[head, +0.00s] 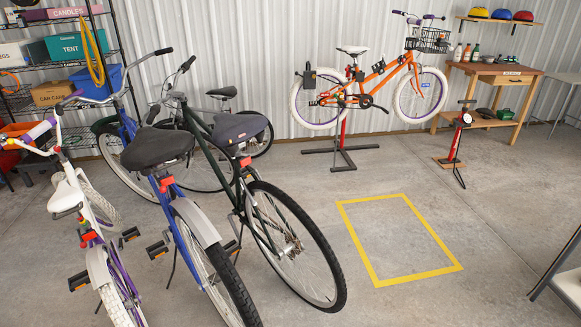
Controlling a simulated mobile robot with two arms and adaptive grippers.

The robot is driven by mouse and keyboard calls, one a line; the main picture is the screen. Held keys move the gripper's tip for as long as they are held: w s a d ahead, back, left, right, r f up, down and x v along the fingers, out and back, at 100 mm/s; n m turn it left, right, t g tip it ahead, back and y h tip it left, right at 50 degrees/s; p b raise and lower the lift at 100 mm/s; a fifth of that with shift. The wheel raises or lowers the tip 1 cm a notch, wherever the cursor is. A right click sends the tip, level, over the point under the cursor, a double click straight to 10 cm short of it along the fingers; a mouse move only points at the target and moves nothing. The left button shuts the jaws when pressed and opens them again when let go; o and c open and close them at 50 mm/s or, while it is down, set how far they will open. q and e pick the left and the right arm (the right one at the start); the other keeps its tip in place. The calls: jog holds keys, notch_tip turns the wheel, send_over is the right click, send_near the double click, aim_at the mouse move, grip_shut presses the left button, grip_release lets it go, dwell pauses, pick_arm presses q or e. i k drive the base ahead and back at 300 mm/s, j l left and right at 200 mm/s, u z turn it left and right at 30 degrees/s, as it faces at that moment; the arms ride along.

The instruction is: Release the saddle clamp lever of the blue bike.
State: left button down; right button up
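The blue bike (182,218) stands in the left foreground between two other bikes, its rear wheel toward me. Its dark saddle (157,148) sits on top of the seatpost. A small red part (165,183) shows just below the saddle at the back; I cannot tell whether it is a reflector or the clamp lever. No separate lever can be made out under the saddle. A pale rear fender (198,222) covers the wheel. Neither of my grippers is in view.
A white and purple bike (118,268) stands left of the blue one, a dark green bike (262,215) right of it, close together. An orange bike (350,92) is on a red stand. A yellow floor rectangle (438,271) is empty. A wooden workbench (492,70) stands behind.

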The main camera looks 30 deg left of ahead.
aim_at(162, 189)
jog(key=i+l+z, duration=0.35)
jog(key=i+z, duration=0.35)
jog(key=i, duration=0.2)
jog(key=i+z, duration=0.35)
jog(key=i, duration=0.15)
jog(key=i+u, duration=0.3)
jog(key=i, duration=0.2)
jog(key=i+u, duration=0.3)
jog(key=i, duration=0.2)
jog(key=i+l+u, duration=0.3)
jog(key=i, duration=0.15)
jog(key=i+j+u, duration=0.3)
jog(key=i+u, duration=0.15)
jog(key=i+j+u, duration=0.15)
jog(key=i+u, duration=0.7)
jog(key=i, duration=0.15)
jog(key=i+l+u, duration=0.2)
jog(key=i+u, duration=0.2)
jog(key=i+j+u, duration=0.1)
jog(key=i+u, duration=0.65)
jog(key=u, duration=0.15)
jog(key=i+l+u, duration=0.15)
jog(key=i+u, duration=0.3)
jog(key=i+l+u, duration=0.25)
jog(key=u, duration=0.2)
jog(key=i+l+u, duration=0.1)
jog(key=i+u, duration=0.25)
jog(key=i+l+u, duration=0.2)
jog(key=u, duration=0.2)
